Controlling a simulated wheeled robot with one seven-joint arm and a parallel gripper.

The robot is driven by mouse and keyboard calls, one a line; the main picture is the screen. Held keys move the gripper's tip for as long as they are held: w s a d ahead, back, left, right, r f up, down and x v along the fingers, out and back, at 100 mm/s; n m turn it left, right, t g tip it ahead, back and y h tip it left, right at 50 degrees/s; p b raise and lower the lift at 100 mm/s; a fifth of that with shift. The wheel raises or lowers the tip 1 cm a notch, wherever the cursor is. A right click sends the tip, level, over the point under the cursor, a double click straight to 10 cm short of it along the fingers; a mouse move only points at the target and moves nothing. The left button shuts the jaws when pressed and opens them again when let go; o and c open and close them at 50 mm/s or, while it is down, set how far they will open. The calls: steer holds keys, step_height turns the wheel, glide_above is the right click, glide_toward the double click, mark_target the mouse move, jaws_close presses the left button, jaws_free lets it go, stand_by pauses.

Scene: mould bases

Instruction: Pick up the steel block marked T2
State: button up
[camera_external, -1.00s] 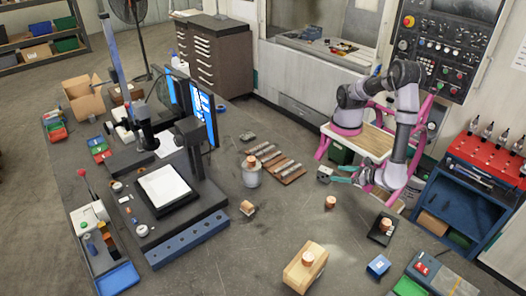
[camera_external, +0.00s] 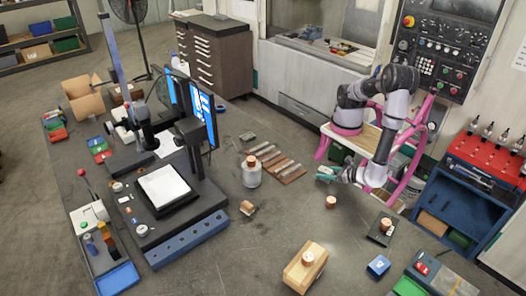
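My gripper (camera_external: 326,173), with teal fingers, is low at the table's back right edge, pointing left. A small grey block (camera_external: 323,178) is at its fingertips, mostly covered by them. I cannot tell whether the fingers are closed on it or only around it. No T2 marking is readable on any block from here. Another small dark grey block (camera_external: 248,136) lies further back left, apart from the gripper.
A brown board with steel bars (camera_external: 278,163) and a grey canister (camera_external: 251,174) are left of my gripper. Copper pieces (camera_external: 331,202), a wooden block (camera_external: 304,269) and a blue block (camera_external: 378,266) stand towards the front. Bare tabletop (camera_external: 285,217) lies between them.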

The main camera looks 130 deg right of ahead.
jaws_close()
stand_by(1.2)
